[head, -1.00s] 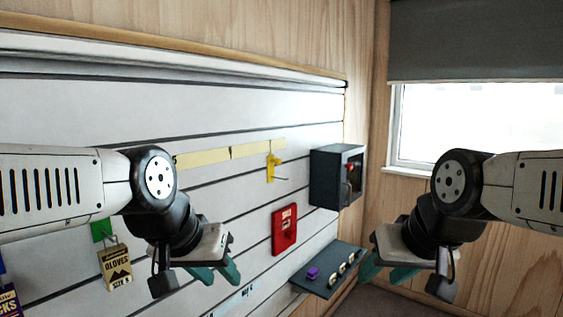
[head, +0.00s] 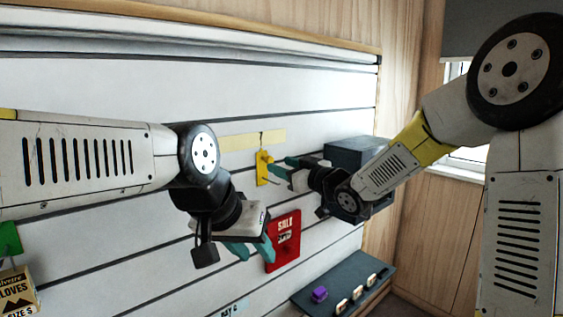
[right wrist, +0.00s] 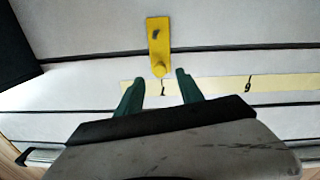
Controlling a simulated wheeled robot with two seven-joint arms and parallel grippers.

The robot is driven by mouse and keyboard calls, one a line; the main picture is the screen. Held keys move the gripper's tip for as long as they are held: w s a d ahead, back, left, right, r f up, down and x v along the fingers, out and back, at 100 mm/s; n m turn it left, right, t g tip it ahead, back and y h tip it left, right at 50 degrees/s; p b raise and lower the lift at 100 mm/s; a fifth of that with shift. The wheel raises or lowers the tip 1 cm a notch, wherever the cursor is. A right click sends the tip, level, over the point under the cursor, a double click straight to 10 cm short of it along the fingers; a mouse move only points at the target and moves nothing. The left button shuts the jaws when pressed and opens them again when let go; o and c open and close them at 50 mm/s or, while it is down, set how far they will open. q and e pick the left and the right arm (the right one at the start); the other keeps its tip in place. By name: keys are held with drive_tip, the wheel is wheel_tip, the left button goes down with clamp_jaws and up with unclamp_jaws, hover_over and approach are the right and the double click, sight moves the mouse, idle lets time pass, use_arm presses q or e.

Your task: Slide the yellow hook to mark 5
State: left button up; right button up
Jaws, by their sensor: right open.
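The yellow hook (head: 262,169) is on the slatted wall just below a pale yellow strip (head: 236,141) with dark marks. In the right wrist view the hook (right wrist: 157,38) is a flat plate with a rounded knob, its knob near one mark on the strip (right wrist: 215,86). The marks are too small to read surely. My right gripper (head: 284,171) is open just to the right of the hook. In the right wrist view its two green fingers (right wrist: 160,80) are apart, with the knob just beyond and between their tips. My left gripper (head: 252,250) is open and empty, lower down, in front of the wall.
A red sale sign (head: 289,228) hangs below the hook. A dark box (head: 352,153) is behind my right forearm. A dark shelf (head: 330,281) with a purple item (head: 319,294) is at lower right. A gloves pack (head: 17,292) hangs at lower left.

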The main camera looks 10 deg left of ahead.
sight(271, 161)
drive_tip(key=x, duration=0.6)
drive_tip(key=shift+w+a, duration=0.2)
clamp_jaws()
idle(1.2)
